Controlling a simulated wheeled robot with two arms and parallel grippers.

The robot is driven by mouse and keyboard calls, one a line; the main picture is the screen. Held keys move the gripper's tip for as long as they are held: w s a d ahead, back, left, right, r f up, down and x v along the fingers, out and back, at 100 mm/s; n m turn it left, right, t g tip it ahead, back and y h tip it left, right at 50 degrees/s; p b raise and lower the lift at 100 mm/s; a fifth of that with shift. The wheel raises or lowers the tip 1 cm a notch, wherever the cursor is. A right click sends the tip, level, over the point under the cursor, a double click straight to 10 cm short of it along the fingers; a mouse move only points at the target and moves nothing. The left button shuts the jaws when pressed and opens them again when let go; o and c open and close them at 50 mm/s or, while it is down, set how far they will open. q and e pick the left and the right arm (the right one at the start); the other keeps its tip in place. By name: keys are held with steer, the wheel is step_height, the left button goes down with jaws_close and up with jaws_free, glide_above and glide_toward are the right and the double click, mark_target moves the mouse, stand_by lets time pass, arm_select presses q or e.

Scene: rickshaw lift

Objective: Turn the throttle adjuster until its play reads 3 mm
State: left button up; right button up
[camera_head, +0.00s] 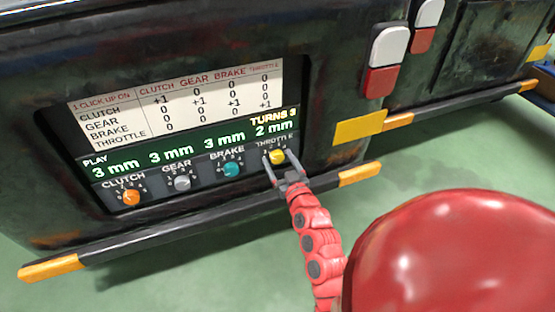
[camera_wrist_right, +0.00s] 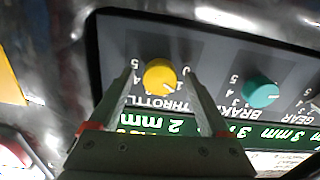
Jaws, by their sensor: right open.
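The yellow throttle adjuster (camera_head: 278,157) is the rightmost knob on the dark panel, and its play reads 2 mm. My right gripper (camera_head: 280,163) is open, with one finger on each side of this knob. In the right wrist view the yellow knob (camera_wrist_right: 160,76) shows between the fingertips (camera_wrist_right: 160,82), with small gaps, so the jaws do not look shut on it. My left gripper is not in view.
Orange clutch (camera_head: 131,197), grey gear (camera_head: 182,183) and teal brake (camera_head: 232,169) knobs sit left of the throttle, each reading 3 mm. The display (camera_head: 190,150) shows TURNS 3. A white chart (camera_head: 180,97) hangs above. A dark bar (camera_head: 200,222) runs below the panel.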

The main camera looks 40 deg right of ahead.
jaws_close()
steer(key=shift+m, duration=0.3)
steer(key=m, duration=0.3)
steer(key=shift+p, duration=0.3)
steer(key=shift+m, duration=2)
jaws_free()
steer(key=shift+s, duration=0.1)
